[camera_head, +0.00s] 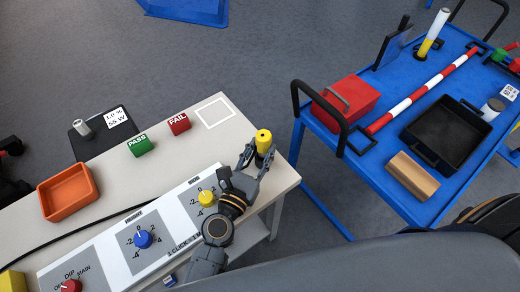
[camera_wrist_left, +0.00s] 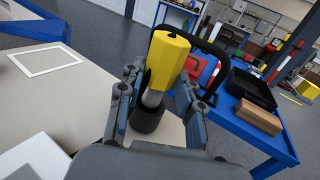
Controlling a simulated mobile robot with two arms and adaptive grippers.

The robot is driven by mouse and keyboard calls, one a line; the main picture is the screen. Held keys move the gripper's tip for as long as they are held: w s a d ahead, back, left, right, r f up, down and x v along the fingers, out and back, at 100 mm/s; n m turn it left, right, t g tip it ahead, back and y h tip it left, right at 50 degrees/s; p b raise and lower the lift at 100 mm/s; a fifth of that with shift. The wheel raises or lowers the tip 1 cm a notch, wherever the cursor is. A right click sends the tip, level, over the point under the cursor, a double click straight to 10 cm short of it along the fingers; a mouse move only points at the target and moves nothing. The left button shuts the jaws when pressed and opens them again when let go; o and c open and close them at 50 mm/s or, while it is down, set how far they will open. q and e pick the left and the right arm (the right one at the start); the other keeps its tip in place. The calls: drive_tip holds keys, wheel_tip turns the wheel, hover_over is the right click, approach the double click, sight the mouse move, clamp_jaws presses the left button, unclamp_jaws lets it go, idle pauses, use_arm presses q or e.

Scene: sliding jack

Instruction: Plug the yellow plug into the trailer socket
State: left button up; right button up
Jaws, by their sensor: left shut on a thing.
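The yellow plug (camera_head: 263,138) is a yellow capped piece near the right end of the pale bench. In the left wrist view, the plug (camera_wrist_left: 166,58) has a faceted yellow body above a silver shaft and a black lower part. My left gripper (camera_head: 257,160) is shut on it, with a finger on each side of the shaft in the left wrist view (camera_wrist_left: 157,95). The plug stands roughly upright, slightly tilted in the wrist view. I cannot tell whether its lower end touches the bench. I cannot make out the trailer socket. My right gripper is not in view.
The bench (camera_head: 90,205) holds a control panel with knobs (camera_head: 143,238), an orange tray (camera_head: 68,192), green PASS (camera_head: 139,145) and red FAIL (camera_head: 179,124) blocks, and a white square outline (camera_head: 214,112). A blue cart (camera_head: 345,160) with a red box (camera_head: 346,101) and black tray stands at right.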

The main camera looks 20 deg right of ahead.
use_arm(q)
drive_tip(key=shift+f+b, duration=1.3)
drive_tip(key=shift+f, duration=0.05)
drive_tip(key=o, duration=1.2)
drive_tip(key=shift+o, duration=0.2)
drive_tip(key=shift+s+a+f, duration=0.1)
drive_tip(key=shift+s+a, duration=0.1)
drive_tip(key=shift+s, duration=0.05)
drive_tip(key=v, duration=1)
drive_tip(key=shift+s+a, duration=0.25)
drive_tip(key=shift+a, duration=0.1)
drive_tip(key=shift+s+a, duration=0.2)
drive_tip(key=shift+s, duration=0.05)
drive_tip(key=shift+d, duration=0.1)
